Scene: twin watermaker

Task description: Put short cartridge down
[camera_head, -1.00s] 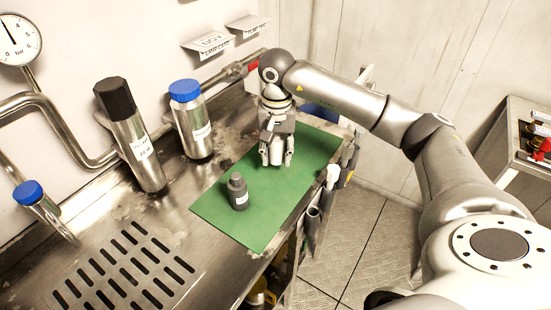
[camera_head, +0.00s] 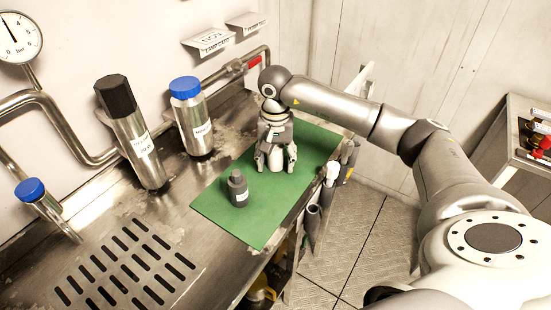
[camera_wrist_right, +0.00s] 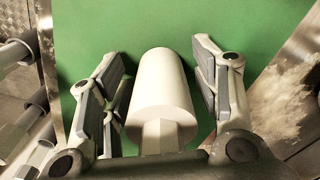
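The short cartridge is a plain white cylinder (camera_wrist_right: 162,85). In the head view the white cartridge (camera_head: 277,158) stands at the far part of the green mat (camera_head: 300,190), and its lower end appears to rest on it. My right gripper (camera_head: 277,166) points down around the cartridge with its fingers spread. In the right wrist view the fingers of this gripper (camera_wrist_right: 163,55) are on either side of the cartridge, with green showing in gaps on both sides. The cartridge's upper end is partly hidden by the gripper. My left gripper is not in view.
A small dark grey bottle (camera_head: 238,189) stands on the mat nearer to me. Tall metal cylinders with a black cap (camera_head: 138,145) and blue cap (camera_head: 193,125) stand left. Grey tubes (camera_head: 313,222) hang along the bench's right edge.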

